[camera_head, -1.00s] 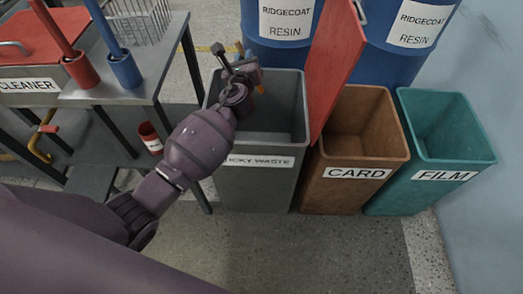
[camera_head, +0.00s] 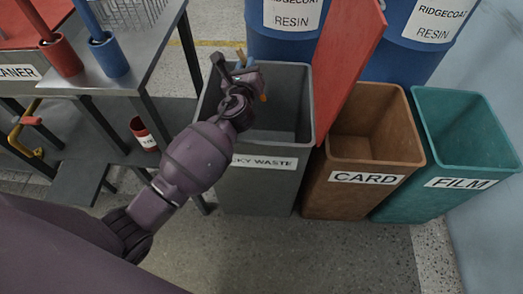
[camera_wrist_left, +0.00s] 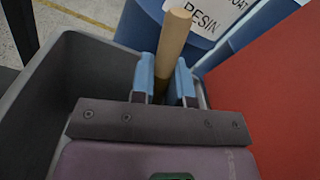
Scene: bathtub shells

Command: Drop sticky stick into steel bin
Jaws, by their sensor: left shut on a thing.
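My left gripper (camera_head: 246,80) is shut on a sticky stick and holds it over the mouth of the grey steel bin (camera_head: 258,190), towards its left side. The bin's white label partly shows and ends in "KY WASTE". In the left wrist view the blue fingers of my left gripper (camera_wrist_left: 165,78) close around the stick (camera_wrist_left: 174,38), a pale wooden rod with a darker brown lower part. The bin's grey wall (camera_wrist_left: 62,75) shows to the left there. In the head view the stick is mostly hidden by the gripper. My right gripper is not in view.
A brown CARD bin (camera_head: 345,198) and a teal FILM bin (camera_head: 460,185) stand further right. Blue resin drums (camera_head: 283,45) are behind. A metal table (camera_head: 140,70) with red and blue holders is left.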

